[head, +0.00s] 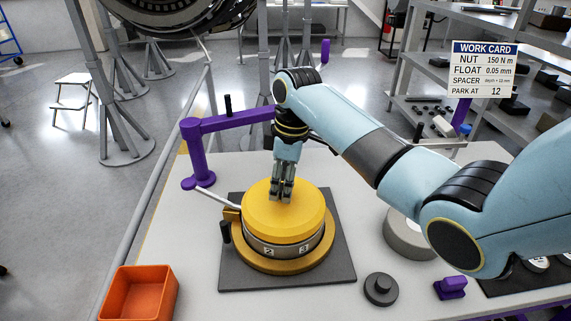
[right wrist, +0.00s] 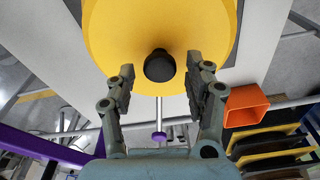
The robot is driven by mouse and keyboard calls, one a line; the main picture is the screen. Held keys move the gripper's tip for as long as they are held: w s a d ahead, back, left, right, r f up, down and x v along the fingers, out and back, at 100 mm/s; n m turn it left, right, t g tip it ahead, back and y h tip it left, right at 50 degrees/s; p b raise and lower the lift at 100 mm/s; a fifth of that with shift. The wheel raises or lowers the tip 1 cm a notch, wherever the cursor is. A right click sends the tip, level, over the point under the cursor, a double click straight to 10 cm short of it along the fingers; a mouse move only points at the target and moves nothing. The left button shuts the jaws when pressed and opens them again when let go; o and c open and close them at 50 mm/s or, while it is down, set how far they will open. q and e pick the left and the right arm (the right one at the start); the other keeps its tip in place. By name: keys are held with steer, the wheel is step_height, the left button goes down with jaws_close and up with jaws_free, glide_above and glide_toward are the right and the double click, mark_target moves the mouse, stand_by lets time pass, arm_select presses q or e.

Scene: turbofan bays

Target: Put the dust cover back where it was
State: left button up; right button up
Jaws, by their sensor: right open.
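The yellow dust cover (head: 300,219) sits as a flat round cap on top of the numbered metal ring (head: 285,250) of the fixture. My right gripper (head: 281,198) points down over the cover, near its back left part. I cannot tell how far the fingertips are above the cover. My left gripper is not in view.
The fixture stands on a dark square mat (head: 338,268). A purple arm stand (head: 198,160) is behind it. An orange bin (head: 140,292) is at front left. A dark stepped disc (head: 381,288), a grey ring (head: 402,235) and a purple block (head: 451,286) are at right.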

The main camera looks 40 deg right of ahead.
step_height(320, 180, up, 12)
steer(key=s+d, duration=0.1)
steer(key=shift+r, duration=0.25)
steer(key=shift+f, duration=0.1)
stand_by(0.4)
